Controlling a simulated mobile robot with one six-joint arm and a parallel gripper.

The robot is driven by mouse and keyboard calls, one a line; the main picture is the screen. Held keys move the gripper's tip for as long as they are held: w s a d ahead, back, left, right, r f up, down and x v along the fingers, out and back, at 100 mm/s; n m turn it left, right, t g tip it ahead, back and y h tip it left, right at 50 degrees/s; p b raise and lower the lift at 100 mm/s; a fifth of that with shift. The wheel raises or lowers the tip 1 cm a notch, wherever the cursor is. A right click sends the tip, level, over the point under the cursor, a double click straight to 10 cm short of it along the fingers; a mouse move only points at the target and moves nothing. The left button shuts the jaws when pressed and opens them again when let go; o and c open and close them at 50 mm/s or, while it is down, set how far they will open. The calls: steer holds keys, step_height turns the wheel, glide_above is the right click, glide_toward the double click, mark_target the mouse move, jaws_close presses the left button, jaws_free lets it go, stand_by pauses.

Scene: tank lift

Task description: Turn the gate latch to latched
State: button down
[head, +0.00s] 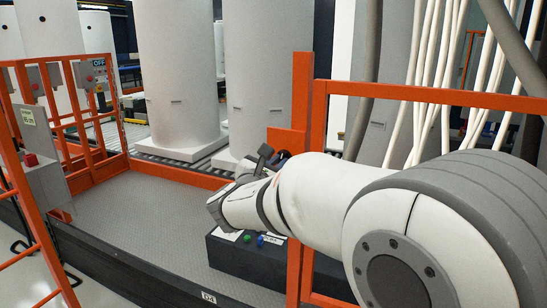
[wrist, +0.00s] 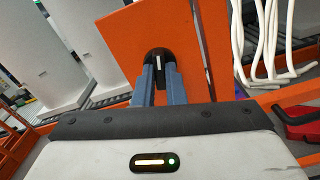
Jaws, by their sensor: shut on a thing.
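The gate latch (wrist: 158,53) is a dark rounded knob with a white line, mounted on an orange plate (wrist: 195,40) in the wrist view. The white line runs nearly upright in that picture. My gripper (wrist: 159,72) has its two blue-grey fingers on either side of the knob, shut on it. In the head view the orange plate (head: 287,141) is on the gate post, and my white arm reaches to it from the right. The arm hides most of the gripper and latch there. I cannot tell from the line alone whether the latch is latched.
An orange-railed platform with a grey floor (head: 150,215) lies at the left and middle. Tall white tanks (head: 178,70) stand behind it. A dark box with coloured buttons (head: 235,258) sits below my arm. White pipes (head: 430,70) hang at the right behind an orange rail.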

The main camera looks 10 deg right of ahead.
steer(key=shift+r+n+p, duration=0.2)
steer(key=shift+n+p, duration=0.3)
steer(key=shift+n, duration=0.25)
steer(key=shift+r+n+p, duration=0.15)
steer(key=shift+n+p, duration=0.3)
steer(key=shift+n, duration=0.3)
steer(key=c, duration=1.5)
jaws_free()
steer(key=shift+w+f, duration=0.1)
steer(key=shift+f, duration=0.1)
steer(key=v, duration=0.8)
steer(key=shift+d, duration=0.1)
